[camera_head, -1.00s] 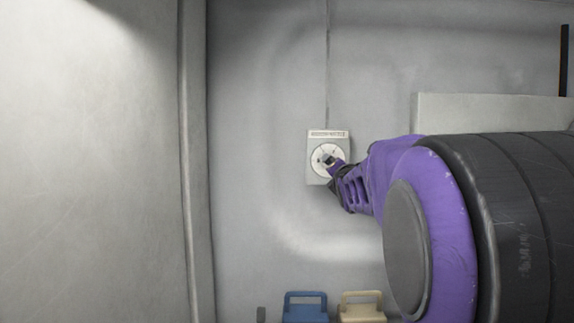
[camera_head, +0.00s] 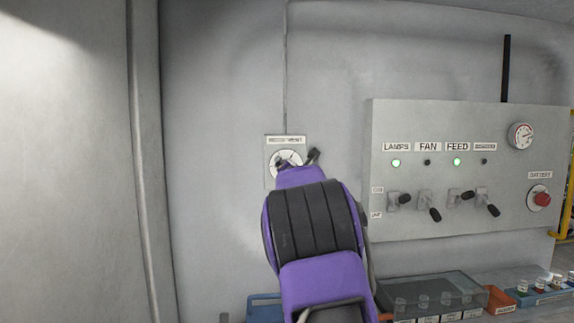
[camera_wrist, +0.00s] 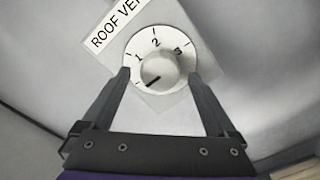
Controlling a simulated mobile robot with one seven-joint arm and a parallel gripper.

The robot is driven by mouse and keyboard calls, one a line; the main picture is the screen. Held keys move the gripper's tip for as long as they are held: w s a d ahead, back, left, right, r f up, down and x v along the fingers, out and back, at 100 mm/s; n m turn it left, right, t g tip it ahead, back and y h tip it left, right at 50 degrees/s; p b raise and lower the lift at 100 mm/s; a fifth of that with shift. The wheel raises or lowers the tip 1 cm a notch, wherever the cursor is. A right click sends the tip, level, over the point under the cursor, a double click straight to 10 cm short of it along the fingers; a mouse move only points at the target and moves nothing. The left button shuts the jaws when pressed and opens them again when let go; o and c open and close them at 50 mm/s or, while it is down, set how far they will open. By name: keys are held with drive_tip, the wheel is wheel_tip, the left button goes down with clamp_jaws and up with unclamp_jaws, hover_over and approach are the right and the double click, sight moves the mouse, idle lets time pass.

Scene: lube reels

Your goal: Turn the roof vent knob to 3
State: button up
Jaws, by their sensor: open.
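The roof vent plate (camera_head: 270,146) is on the wall in the head view, left of centre. Its round white dial (camera_wrist: 142,40) carries marks 1, 2 and 3 in the wrist view. The light knob (camera_wrist: 166,66) sits in the dial's middle, and its dark pointer line aims to the lower left, below the 1. My gripper (camera_wrist: 158,75) is open, with one finger on each side of the knob and a gap to it on both sides. In the head view my gripper (camera_head: 298,160) partly hides the dial.
A control panel (camera_head: 460,177) with switches, lamps, a gauge (camera_head: 521,136) and a red battery button (camera_head: 541,199) is on the wall to the right. A clear-lidded case (camera_head: 430,290) and small bins stand below it.

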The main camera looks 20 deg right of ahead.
drive_tip(key=shift+x, duration=0.8)
drive_tip(key=c, duration=1.4)
drive_tip(key=shift+o, duration=0.2)
